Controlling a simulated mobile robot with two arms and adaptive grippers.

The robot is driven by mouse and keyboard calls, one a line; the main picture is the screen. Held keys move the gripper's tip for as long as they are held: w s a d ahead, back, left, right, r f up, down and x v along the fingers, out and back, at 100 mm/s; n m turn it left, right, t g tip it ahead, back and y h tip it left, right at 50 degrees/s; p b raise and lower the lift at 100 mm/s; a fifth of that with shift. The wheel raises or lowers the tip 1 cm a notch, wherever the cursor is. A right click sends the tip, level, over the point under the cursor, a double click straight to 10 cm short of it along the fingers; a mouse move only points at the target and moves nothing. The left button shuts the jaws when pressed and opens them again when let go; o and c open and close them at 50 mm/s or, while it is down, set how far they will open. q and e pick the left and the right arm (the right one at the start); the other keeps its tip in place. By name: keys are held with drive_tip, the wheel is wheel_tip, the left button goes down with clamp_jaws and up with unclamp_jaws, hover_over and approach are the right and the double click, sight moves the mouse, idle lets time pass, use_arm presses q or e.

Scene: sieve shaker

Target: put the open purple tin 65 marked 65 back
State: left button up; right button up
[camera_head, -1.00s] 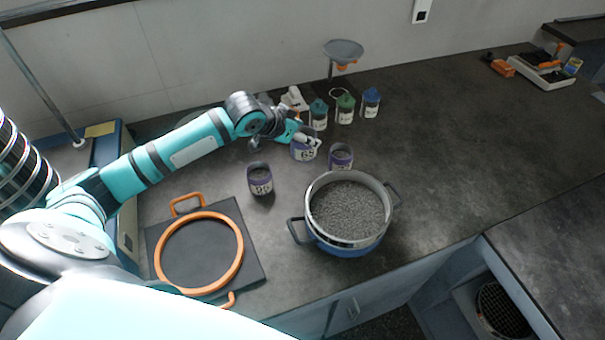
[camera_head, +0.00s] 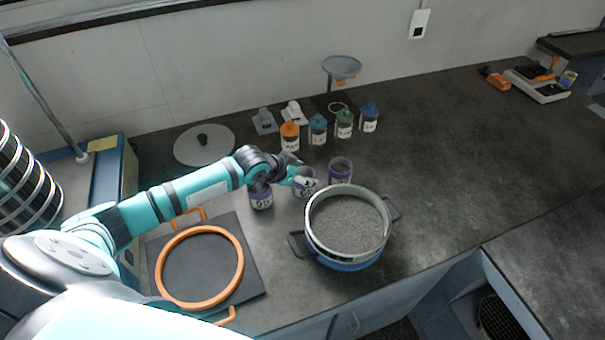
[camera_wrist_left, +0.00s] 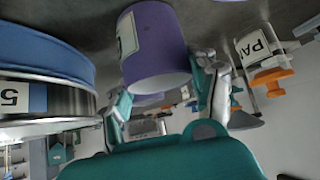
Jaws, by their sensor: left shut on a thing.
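Three purple tins stand in a loose row behind the sieve pot in the head view. The middle purple tin (camera_head: 303,190) is in my left gripper (camera_head: 299,180), which is shut on it; its label is partly covered. In the left wrist view this purple tin (camera_wrist_left: 158,48) shows large between the fingers (camera_wrist_left: 168,95), with its pale label turned to the left. I cannot tell whether its base touches the bench. The left purple tin (camera_head: 261,198) and the right purple tin (camera_head: 340,171) are on either side. My right gripper is not in view.
The sieve pot (camera_head: 347,262), full of grey grains, is just in front of the tins. Orange, teal, green and blue-lidded jars (camera_head: 318,129) stand behind. An orange ring (camera_head: 158,262) lies on a dark board at left.

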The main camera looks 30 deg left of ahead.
use_arm(q)
drive_tip(key=o, duration=1.3)
drive_tip(key=shift+f, duration=0.1)
drive_tip(key=shift+o, duration=0.2)
drive_tip(key=shift+r, duration=0.2)
drive_tip(key=v, duration=1.2)
